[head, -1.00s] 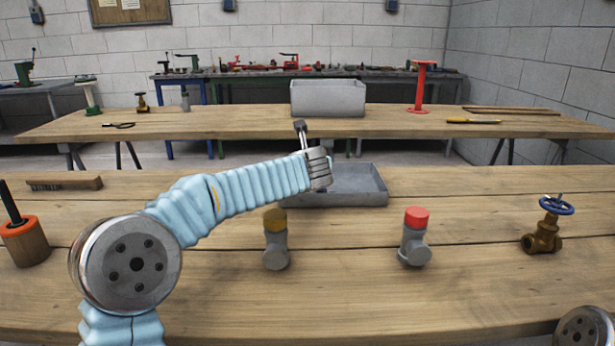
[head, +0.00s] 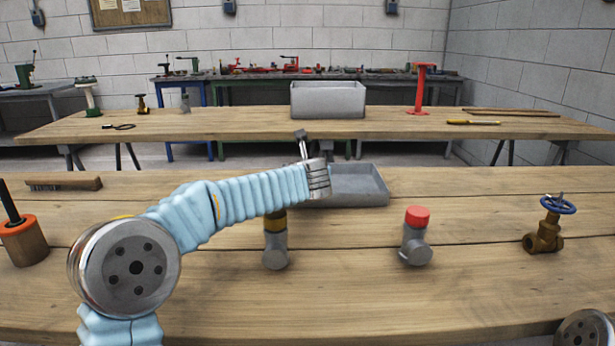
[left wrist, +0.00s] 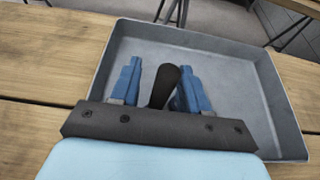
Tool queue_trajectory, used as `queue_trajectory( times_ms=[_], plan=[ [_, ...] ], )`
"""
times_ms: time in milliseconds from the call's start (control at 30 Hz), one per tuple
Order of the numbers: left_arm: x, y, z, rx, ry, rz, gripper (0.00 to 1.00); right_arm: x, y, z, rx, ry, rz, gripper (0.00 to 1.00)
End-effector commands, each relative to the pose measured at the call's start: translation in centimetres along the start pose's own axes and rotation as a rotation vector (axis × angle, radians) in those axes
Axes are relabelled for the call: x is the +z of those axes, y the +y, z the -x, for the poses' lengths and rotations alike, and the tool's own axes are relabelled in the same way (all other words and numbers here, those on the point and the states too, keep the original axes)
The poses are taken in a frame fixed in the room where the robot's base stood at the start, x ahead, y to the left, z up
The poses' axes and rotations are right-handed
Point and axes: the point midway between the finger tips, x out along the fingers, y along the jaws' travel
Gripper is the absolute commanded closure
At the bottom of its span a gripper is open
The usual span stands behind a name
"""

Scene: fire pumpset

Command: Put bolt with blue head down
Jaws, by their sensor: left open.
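My left gripper (left wrist: 160,66) is open above the grey tray (left wrist: 262,105), its two blue fingers apart. A black rounded piece (left wrist: 165,86) shows between the fingers; its lower end is hidden by the gripper mount, and I cannot tell whether it lies in the tray or is touched. In the head view my left wrist reaches to the tray (head: 355,190), and the fingers are hidden there. I cannot make out a blue-headed bolt in either view. My right gripper is not in view.
A grey bin (head: 327,99) stands on the far table.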

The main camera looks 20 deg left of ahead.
Motion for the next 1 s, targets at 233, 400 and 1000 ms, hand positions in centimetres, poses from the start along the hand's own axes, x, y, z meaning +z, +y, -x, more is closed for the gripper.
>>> queue_trajectory(
  times_ms=[233, 400, 1000],
  plan=[
    [0.2, 0.0, 3.7, -0.002, -0.003, 0.000, 0.55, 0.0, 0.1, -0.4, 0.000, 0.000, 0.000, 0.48],
    [0.2, 0.0, 7.7, -0.002, -0.003, 0.001, 0.55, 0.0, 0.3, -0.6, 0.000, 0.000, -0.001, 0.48],
    [0.2, 0.0, 12.1, 0.000, 0.000, 0.000, 0.55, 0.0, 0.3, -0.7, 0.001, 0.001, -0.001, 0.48]
  ],
)
